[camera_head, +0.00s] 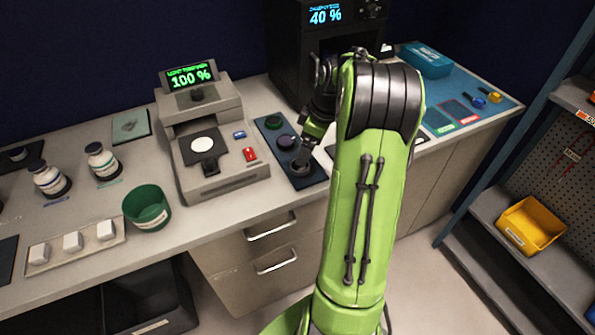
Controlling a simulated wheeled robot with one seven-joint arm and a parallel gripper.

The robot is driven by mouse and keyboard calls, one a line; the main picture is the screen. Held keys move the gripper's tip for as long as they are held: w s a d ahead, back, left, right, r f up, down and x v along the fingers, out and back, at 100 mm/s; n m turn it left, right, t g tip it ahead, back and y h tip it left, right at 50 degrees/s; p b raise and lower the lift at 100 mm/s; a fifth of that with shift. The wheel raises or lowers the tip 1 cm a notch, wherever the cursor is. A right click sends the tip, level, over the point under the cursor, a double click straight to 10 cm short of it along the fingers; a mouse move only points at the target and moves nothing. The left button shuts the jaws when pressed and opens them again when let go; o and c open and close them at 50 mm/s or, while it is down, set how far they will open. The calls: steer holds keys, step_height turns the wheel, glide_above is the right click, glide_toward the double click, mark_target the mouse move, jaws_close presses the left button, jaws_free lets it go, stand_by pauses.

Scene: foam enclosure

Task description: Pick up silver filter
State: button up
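A dark tray (271,137) on the bench holds a row of round filters. A green filter (272,122) sits at its far end and a purple one (286,142) sits in the middle. My gripper (301,166) points down at the near part of this tray, just in front of the purple filter. The spot under the fingertips is dark and partly covered by the gripper. I cannot make out a silver filter clearly there, nor whether the fingers are open or shut.
A grey device (222,165) reading 100 % stands left of the tray. A black machine (290,50) reading 40 % stands behind. A green cup (147,207), white bottles (102,162) and white blocks (72,242) are on the left. A blue mat (487,115) is on the right.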

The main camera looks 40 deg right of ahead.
steer(key=b+x, duration=0.1)
steer(key=x, duration=0.6)
steer(key=shift+d+f, duration=0.15)
steer(key=shift+s, duration=0.1)
